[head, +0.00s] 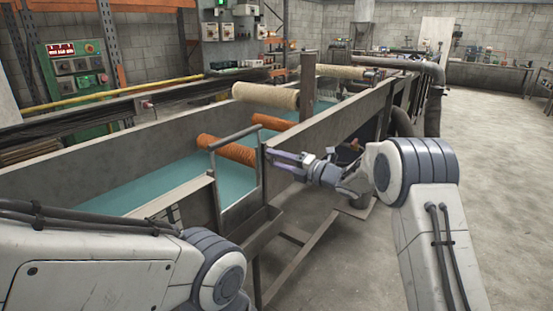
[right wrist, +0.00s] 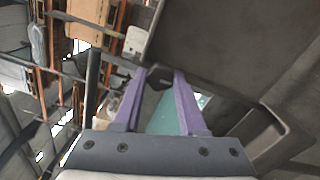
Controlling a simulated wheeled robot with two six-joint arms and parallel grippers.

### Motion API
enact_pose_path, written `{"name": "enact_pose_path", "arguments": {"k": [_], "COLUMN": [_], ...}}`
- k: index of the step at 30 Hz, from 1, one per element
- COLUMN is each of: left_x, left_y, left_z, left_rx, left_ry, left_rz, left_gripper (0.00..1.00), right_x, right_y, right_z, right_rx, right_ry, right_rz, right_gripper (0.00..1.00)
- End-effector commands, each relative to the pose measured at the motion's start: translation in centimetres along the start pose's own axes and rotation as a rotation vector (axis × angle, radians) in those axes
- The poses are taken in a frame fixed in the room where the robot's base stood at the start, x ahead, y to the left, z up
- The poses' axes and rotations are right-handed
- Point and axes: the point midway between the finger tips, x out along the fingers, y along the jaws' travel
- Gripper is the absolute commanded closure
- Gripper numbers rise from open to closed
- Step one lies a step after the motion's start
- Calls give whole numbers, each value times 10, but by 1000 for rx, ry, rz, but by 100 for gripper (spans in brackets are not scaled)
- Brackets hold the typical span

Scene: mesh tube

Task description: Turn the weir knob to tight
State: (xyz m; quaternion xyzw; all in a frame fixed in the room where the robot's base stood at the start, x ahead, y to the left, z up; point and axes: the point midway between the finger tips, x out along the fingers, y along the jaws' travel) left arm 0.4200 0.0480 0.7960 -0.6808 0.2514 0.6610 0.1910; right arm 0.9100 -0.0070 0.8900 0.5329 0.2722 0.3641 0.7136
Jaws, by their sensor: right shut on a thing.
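My right gripper (head: 272,159) reaches in from the right to the near corner post of the long metal trough (head: 335,120). In the right wrist view its purple fingers (right wrist: 160,78) are shut on a small dark knob (right wrist: 158,79), which sits between the tips in front of a grey metal wall. A pale mark shows on the knob; I cannot read its setting. In the head view the knob is hidden by the fingers. My left arm shows at lower left, but its gripper is out of view.
The trough holds teal liquid (head: 130,183), orange rollers (head: 226,149) and a cream roller (head: 265,96). A metal rail frame (head: 236,138) rises at the near end, just left of my right gripper. A green control panel (head: 77,70) stands at back left. The floor at right is clear.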

Motion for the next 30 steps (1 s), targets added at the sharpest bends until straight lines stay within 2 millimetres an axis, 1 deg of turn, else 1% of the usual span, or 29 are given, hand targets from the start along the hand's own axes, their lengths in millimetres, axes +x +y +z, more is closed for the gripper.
{"name": "enact_pose_path", "arguments": {"k": [6,18,19,21,30], "left_x": [-1,-1,-1,-1,-1], "left_y": [0,0,0,0,0], "left_z": [0,0,0,0,0], "left_rx": [0,0,0,0,0], "left_ry": [0,0,0,0,0], "left_rz": [0,0,0,0,0], "left_gripper": [50,50,50,50,50], "right_x": [-1,-1,-1,-1,-1], "right_y": [0,-1,0,0,0], "right_z": [2,2,2,2,1], "right_rx": [38,44,44,43,41], "right_ry": [-5,-6,-7,-6,-3], "right_rz": [-1,-1,-1,-1,0], "right_gripper": [100,100,51,29,29]}}
